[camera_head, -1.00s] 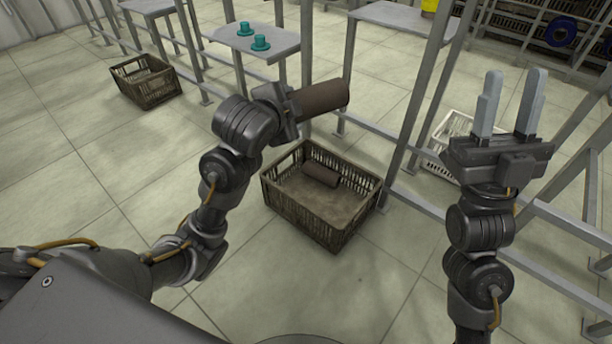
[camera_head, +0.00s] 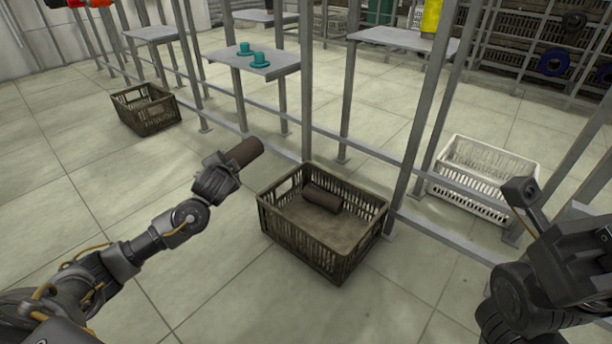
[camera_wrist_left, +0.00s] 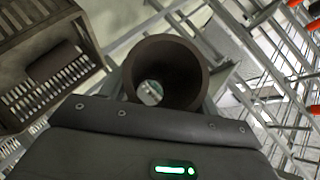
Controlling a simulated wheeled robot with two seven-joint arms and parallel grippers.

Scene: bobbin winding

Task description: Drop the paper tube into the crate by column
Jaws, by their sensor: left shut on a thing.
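My left gripper (camera_head: 222,172) is shut on a brown paper tube (camera_head: 244,152), which sticks out towards the upper right, above the floor. In the left wrist view the held tube (camera_wrist_left: 165,75) shows its hollow open end. The brown crate (camera_head: 342,258) by the column (camera_head: 306,90) stands on the floor to the right of the held tube. Another brown tube (camera_head: 322,198) lies inside that crate. The crate also shows in the left wrist view (camera_wrist_left: 75,25). My right arm is at the lower right; its fingers are mostly out of frame, so its opening cannot be judged.
Another brown crate (camera_head: 146,112) stands at the far left and a white crate (camera_head: 478,178) at the right. Shelves with teal pieces (camera_head: 252,56) and a yellow item (camera_head: 431,16) stand behind. Metal rails run behind the crates. The floor in front is clear.

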